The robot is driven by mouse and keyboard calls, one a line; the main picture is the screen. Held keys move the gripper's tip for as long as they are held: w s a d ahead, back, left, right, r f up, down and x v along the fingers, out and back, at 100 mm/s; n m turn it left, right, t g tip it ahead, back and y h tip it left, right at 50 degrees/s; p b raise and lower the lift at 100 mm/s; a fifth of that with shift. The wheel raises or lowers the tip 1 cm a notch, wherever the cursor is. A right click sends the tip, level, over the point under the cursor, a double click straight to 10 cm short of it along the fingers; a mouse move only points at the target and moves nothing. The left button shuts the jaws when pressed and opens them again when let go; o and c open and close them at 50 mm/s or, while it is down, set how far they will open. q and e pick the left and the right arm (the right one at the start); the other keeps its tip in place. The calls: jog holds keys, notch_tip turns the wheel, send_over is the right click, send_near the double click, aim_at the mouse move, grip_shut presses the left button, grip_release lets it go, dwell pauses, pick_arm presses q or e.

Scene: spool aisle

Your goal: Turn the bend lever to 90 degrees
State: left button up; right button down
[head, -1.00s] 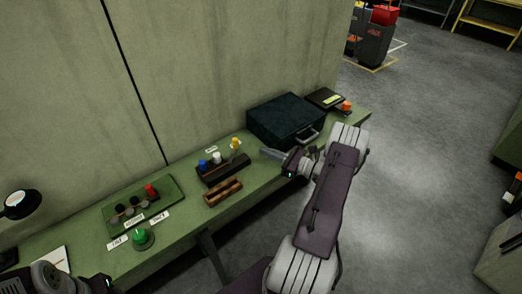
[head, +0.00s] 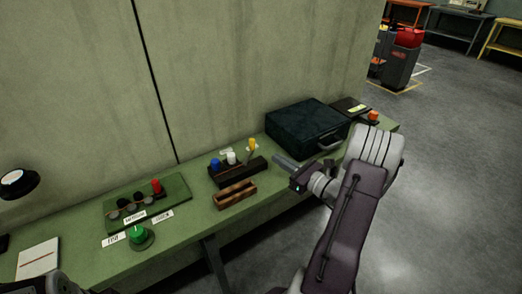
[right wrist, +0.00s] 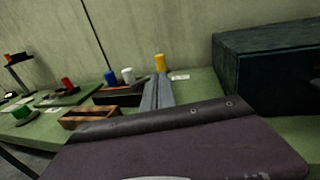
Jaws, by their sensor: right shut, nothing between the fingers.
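A green board (head: 171,205) on the bench carries a lever with a red grip (head: 156,186) and several dark round pieces. I take this as the bend lever; its angle is too small to read. The red grip also shows at the left of the right wrist view (right wrist: 67,84). My right gripper (head: 277,160) is shut and empty, above the bench between the dark case and the rack, well to the right of the board. Its fingers point left in the head view and show in the right wrist view (right wrist: 157,92). My left fingers are out of frame.
A green knob (head: 139,235) stands by white labels in front of the board. A rack (head: 238,177) with blue, white and yellow tops and a wooden tray (head: 234,195) lie between gripper and board. A dark case (head: 306,122) stands right. A lamp (head: 18,184) is far left.

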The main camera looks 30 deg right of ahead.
aim_at(254, 144)
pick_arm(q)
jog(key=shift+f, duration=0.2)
pick_arm(e)
jog(key=x, duration=0.8)
jog(key=shift+w, duration=0.3)
jog(key=shift+w+y, duration=0.1)
jog(key=shift+y, duration=0.2)
